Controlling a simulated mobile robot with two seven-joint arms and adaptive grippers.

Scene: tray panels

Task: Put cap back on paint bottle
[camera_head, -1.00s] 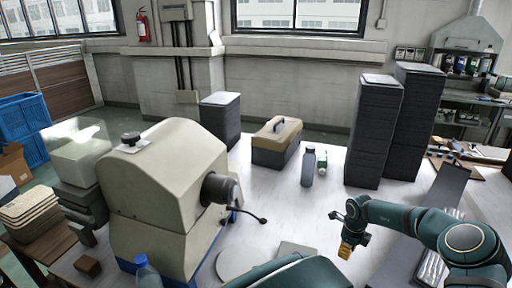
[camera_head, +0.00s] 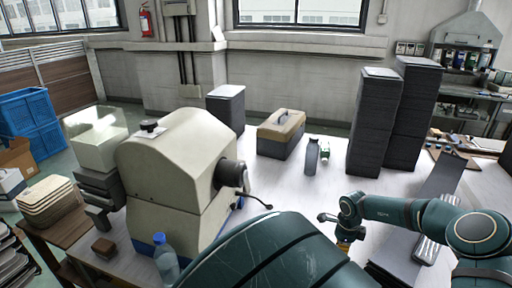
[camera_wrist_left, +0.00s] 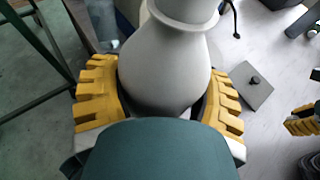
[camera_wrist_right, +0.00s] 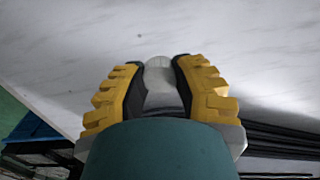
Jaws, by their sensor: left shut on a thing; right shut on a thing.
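My left gripper (camera_wrist_left: 168,78) is shut around a smooth grey bottle-shaped thing (camera_wrist_left: 165,70), which looks like the paint bottle; its top runs out of the left wrist view. My right gripper (camera_wrist_right: 159,75) is shut on a small pale grey piece (camera_wrist_right: 160,85), seemingly the cap, mostly hidden between its yellow fingers. In the head view the right gripper (camera_head: 343,243) is low over the table, and my left forearm hides the left gripper and bottle. The right gripper's yellow fingers (camera_wrist_left: 302,120) also show at the left wrist view's right edge, apart from the bottle.
A large beige machine (camera_head: 175,170) stands on the left with a clear blue-capped bottle (camera_head: 166,262) before it. Farther back are a toolbox (camera_head: 281,135), a grey bottle (camera_head: 311,158), a green-white container (camera_head: 325,153) and tall dark stacks (camera_head: 374,125). The table middle is clear.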

